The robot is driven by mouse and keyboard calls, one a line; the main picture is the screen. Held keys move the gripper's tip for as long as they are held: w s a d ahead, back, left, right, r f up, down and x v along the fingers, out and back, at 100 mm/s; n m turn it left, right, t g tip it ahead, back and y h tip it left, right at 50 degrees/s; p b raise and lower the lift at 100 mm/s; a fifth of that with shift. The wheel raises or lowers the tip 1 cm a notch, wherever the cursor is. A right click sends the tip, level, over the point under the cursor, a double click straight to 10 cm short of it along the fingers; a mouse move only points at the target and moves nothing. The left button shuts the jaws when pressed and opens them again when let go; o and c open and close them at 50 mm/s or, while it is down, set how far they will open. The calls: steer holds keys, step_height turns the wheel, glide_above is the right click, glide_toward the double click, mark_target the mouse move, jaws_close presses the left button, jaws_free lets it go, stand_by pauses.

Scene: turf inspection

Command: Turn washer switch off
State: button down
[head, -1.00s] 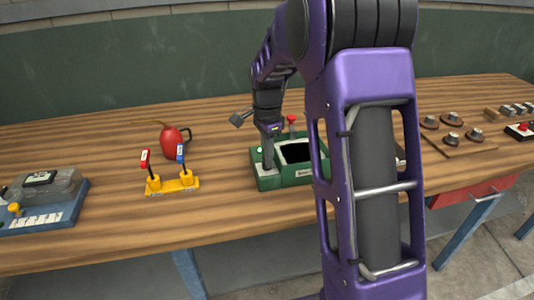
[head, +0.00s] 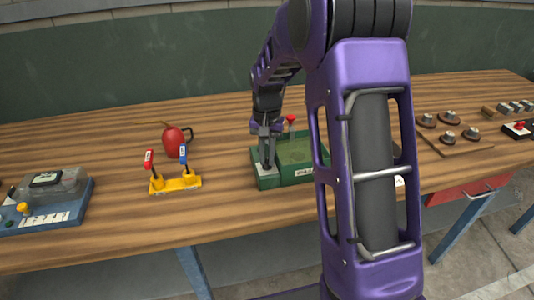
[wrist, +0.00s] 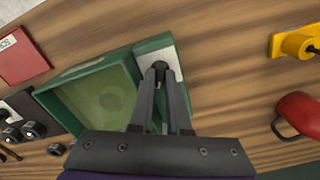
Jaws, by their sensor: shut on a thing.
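The green washer box (head: 268,182) stands on the wooden bench, with an open basin (head: 295,150) that looks dull green inside. On its left end is a pale plate (wrist: 173,57) with a small dark switch (wrist: 160,66). My gripper (head: 268,163) points down over that end. In the wrist view my gripper (wrist: 160,72) has its fingertips close together around the switch, shut on it. The fingers cover most of the switch, so its position cannot be read.
A red-handled lever (head: 291,120) rises behind the basin. A yellow base with two levers (head: 176,184) and a red oil can (head: 173,140) stand to the left. A blue device (head: 45,200) is farther left. A board with several knobs (head: 455,142) lies right. Bare bench lies in front.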

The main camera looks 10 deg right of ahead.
mark_target(266, 160)
steer(key=shift+n+p, duration=0.45)
steer(key=shift+n, duration=1.85)
steer(key=c, duration=0.9)
jaws_free()
step_height(266, 160, up, 18)
steer(key=shift+f+p, duration=0.25)
steer(key=shift+p, duration=0.6)
steer(key=shift+a, duration=0.1)
